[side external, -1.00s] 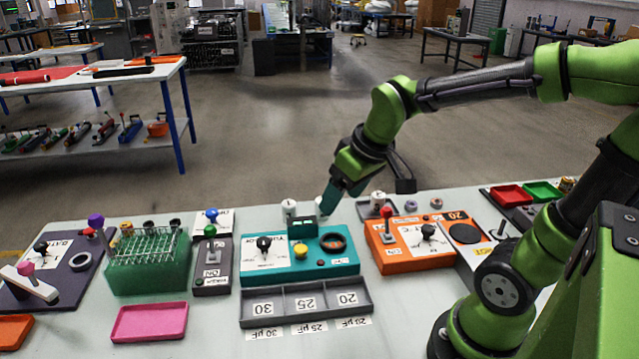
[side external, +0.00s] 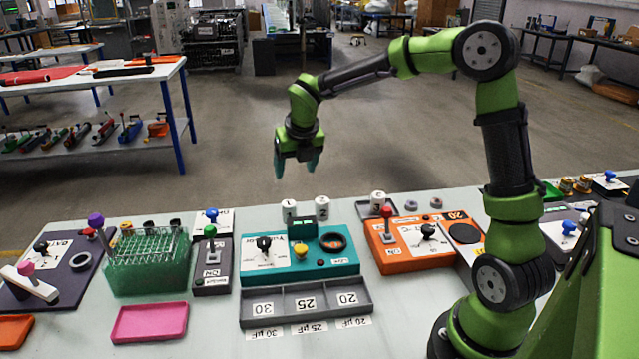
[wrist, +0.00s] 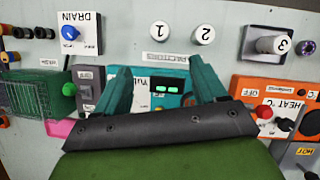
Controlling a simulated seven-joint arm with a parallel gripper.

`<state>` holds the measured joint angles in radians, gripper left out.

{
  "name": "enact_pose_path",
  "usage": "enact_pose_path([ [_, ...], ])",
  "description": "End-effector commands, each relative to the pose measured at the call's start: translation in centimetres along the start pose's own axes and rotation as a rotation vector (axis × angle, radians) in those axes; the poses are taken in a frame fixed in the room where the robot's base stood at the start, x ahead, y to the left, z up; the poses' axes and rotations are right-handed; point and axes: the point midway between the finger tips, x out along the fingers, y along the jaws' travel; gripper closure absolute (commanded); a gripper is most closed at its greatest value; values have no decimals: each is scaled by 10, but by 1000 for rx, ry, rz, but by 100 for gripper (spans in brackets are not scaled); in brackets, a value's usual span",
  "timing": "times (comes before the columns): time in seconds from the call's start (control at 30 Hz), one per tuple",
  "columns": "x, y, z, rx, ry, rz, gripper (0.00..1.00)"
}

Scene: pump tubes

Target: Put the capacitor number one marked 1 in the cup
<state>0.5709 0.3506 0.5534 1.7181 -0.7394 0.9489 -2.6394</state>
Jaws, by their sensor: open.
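A dark round cup-like ring (side external: 333,242) is set on the right of the teal box's top. My gripper (side external: 297,166) is open and empty, pointing down well above capacitor 1. Its teal fingers (wrist: 163,72) stand apart in the wrist view.
A grey tray (side external: 370,306) with compartments labelled 30, 25 and 20 lies in front of the teal box. An orange box (side external: 395,258) with a red-knobbed lever stands right. A green tube rack (side external: 145,272) and a pink tray (side external: 150,321) are left. The air around my gripper is clear.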

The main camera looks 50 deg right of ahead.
Motion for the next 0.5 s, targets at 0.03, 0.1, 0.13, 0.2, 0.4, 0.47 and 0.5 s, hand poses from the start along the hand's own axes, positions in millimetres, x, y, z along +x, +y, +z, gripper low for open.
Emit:
enact_pose_path([
  [0.03,2,0,0,-19,1,0,29],
  [0.1,10,0,0,-29,3,-1,29],
  [0.13,15,0,-1,-30,4,-1,29],
  [0.2,28,0,-2,-30,6,0,29],
  [0.4,73,1,-1,-27,6,1,29],
  [0.47,85,1,-1,-27,5,0,29],
  [0.5,93,0,-2,-27,5,0,29],
])
